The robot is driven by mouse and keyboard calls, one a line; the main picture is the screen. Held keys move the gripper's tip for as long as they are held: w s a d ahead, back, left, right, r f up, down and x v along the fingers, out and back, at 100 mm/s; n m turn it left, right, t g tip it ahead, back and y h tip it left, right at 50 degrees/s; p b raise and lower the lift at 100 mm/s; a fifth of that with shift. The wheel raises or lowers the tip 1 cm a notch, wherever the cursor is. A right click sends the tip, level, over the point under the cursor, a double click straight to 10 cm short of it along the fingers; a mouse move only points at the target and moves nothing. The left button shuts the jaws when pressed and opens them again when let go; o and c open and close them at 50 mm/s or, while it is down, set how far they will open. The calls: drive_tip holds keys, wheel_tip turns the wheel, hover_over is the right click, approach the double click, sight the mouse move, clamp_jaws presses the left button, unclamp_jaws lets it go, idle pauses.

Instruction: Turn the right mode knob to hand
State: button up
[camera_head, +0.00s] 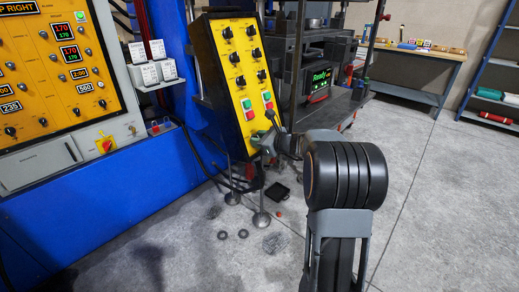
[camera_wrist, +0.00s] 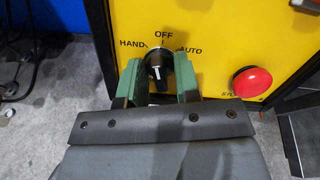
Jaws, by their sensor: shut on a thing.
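The mode knob (camera_wrist: 158,62) is black with a white mark and sits on a yellow panel face, with HAND printed at its left, OFF above and AUTO at its right. My gripper (camera_wrist: 160,76) has its two green fingers on either side of the knob, shut on it. The white mark is partly visible, and I cannot tell surely which label it points to. In the head view my gripper (camera_head: 268,136) is at the lower right of the tilted yellow control panel (camera_head: 226,72); the knob is hidden there behind my gripper and arm.
A red button (camera_wrist: 252,81) is to the right of the knob. Higher on the panel are several black knobs and green and red buttons (camera_head: 248,109). The press (camera_head: 318,75) stands behind at the right. Small loose parts and a black tray (camera_head: 277,191) lie on the floor below.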

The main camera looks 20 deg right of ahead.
drive_tip(key=n+b, duration=0.3)
drive_tip(key=shift+f, duration=0.2)
drive_tip(key=shift+r+n+g+b, duration=0.15)
drive_tip(key=shift+n+g+b, duration=0.15)
drive_tip(key=shift+n+b, duration=0.95)
drive_tip(key=shift+r+n, duration=0.1)
drive_tip(key=shift+n, duration=0.15)
drive_tip(key=o, duration=0.6)
drive_tip(key=p+v, duration=0.1)
drive_tip(key=v, duration=1.2)
drive_tip(key=shift+s+d, duration=0.3)
drive_tip(key=shift+s, duration=0.05)
